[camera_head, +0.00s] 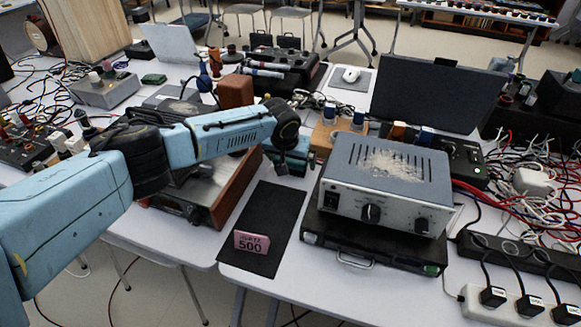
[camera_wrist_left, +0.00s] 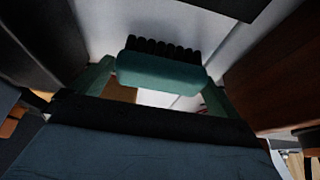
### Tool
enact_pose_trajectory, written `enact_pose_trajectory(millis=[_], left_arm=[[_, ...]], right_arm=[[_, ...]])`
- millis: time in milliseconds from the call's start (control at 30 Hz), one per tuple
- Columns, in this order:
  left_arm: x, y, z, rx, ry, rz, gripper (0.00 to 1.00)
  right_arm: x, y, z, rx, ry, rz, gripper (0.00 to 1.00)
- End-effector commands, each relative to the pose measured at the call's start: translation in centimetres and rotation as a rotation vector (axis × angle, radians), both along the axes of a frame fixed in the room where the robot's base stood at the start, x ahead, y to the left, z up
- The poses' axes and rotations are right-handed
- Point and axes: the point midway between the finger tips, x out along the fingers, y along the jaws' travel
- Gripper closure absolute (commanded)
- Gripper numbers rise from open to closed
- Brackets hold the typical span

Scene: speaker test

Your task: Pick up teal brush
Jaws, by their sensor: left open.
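The teal brush (camera_wrist_left: 160,70), a rounded block with a row of black bristles on its upper side in the picture, shows in the left wrist view. It lies across the gap between the two teal fingers of my left gripper (camera_wrist_left: 158,84). The fingers stand apart at its two ends; I cannot tell whether they touch it. In the head view my left gripper (camera_head: 288,158) points down between a wooden-sided device and a grey amplifier box. There the brush cannot be told apart from the teal fingers. My right gripper is not in view.
The wooden-sided device (camera_head: 235,187) stands left of the gripper. The grey box (camera_head: 385,180) on a black case (camera_head: 375,252) stands right. A black mat (camera_head: 265,215) with a pink "HERTZ 500" card (camera_head: 251,242) lies in front. Cables and power strips crowd the right.

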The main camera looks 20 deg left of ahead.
Motion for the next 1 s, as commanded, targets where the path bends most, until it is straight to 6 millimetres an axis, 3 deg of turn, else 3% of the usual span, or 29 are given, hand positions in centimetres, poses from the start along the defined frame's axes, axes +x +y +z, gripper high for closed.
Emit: enact_pose_trajectory(millis=[300, 600, 933, 1000], left_arm=[[0.1, 0.0, -0.2, 0.000, 0.000, 0.001, 0.00], [0.1, 0.0, -0.2, 0.000, 0.000, 0.001, 0.37], [0.1, 0.0, 0.5, -0.001, -0.001, 0.001, 0.37], [0.1, 0.0, 1.2, -0.001, -0.001, 0.001, 0.37]], right_arm=[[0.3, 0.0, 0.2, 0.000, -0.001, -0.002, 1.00], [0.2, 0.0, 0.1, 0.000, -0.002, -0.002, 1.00], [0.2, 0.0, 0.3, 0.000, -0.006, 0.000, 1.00], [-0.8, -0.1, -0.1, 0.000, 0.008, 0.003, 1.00]])
